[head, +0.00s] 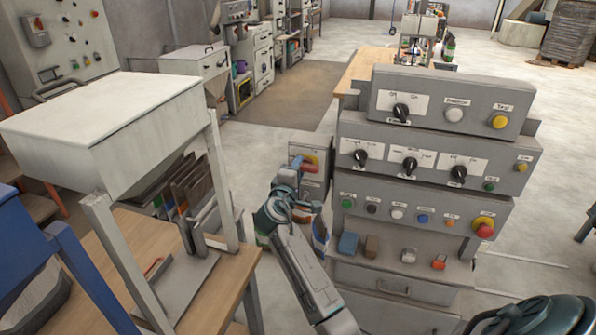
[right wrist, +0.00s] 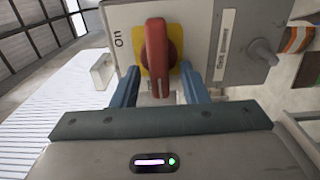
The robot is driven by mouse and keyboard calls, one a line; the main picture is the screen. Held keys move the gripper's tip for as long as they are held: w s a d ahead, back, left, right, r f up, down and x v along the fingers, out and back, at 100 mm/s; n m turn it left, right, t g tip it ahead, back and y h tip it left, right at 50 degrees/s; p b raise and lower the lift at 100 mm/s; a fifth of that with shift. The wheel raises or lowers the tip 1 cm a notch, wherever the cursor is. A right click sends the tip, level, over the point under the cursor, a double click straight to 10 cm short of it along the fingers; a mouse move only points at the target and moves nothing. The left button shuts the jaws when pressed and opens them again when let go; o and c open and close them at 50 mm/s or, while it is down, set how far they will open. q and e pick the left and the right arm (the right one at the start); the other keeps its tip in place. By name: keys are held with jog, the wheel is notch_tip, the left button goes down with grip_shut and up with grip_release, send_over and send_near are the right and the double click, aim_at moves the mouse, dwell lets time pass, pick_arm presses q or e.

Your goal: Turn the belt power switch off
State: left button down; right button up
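The belt power switch is a red rotary handle (right wrist: 156,60) on a yellow plate (right wrist: 174,52), on the front of a grey box (right wrist: 200,20). In the right wrist view the handle stands upright in the picture, with an "On" label to its left. The switch also shows in the head view (head: 310,163), partly covered by my gripper. My right gripper (head: 289,178) is at the box. In the right wrist view its blue fingers (right wrist: 160,74) stand on either side of the handle, with gaps. My left gripper is not in view.
A grey control console (head: 430,190) with several knobs and buttons stands right of the switch box. A white hopper (head: 105,115) on a frame stands over a wooden table at left. A grey cylindrical knob (right wrist: 262,52) sticks out beside the handle.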

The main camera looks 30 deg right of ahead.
jog(key=b+v, duration=0.4)
jog(key=v, duration=0.6)
jog(key=shift+s+a, duration=0.2)
jog(key=shift+s, duration=0.05)
